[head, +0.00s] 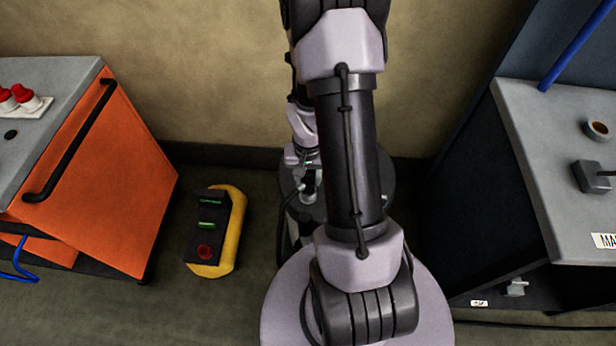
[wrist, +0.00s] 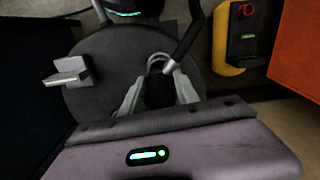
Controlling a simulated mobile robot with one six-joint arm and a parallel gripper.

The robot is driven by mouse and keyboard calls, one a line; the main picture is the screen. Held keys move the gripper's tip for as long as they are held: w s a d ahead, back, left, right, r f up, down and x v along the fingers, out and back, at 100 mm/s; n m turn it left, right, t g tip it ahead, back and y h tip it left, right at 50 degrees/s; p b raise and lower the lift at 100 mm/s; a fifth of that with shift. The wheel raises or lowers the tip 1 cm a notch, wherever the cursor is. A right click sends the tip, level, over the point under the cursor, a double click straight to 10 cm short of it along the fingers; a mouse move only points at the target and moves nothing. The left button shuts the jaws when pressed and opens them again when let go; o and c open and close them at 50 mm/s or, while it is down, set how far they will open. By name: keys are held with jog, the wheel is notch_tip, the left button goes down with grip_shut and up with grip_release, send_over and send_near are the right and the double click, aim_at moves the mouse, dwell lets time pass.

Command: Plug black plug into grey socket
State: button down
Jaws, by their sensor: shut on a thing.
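In the wrist view, my gripper (wrist: 158,68) is shut on a black plug (wrist: 160,92). A black cable (wrist: 187,42) bends up from between the fingers. The fingers hide part of the plug. In the head view, my gripper (head: 309,187) is small, low behind my arm, and the plug cannot be made out there. A grey block (head: 590,177) with a dark lead at its right stands on the right bench, and a grey ring with a brown inside (head: 597,131) is behind it. I cannot tell which is the grey socket. My gripper is well left of both.
The right bench (head: 545,190) has a blue pole or cable (head: 578,45) at its back. An orange cabinet (head: 110,180) with a black handle and red knobs (head: 15,98) stands at left. A yellow stand with a black panel (head: 233,235) is on the floor between the cabinet and me.

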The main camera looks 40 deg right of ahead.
jog(key=shift+f+b, duration=0.4)
jog(key=shift+f, duration=0.15)
jog(key=shift+f+b, duration=1.05)
jog(key=shift+f, duration=0.1)
jog(key=c, duration=0.8)
grip_release()
jog(key=shift+c, duration=0.2)
notch_tip(320, 180, up, 18)
jog(key=p, duration=0.8)
jog(key=shift+f, duration=0.25)
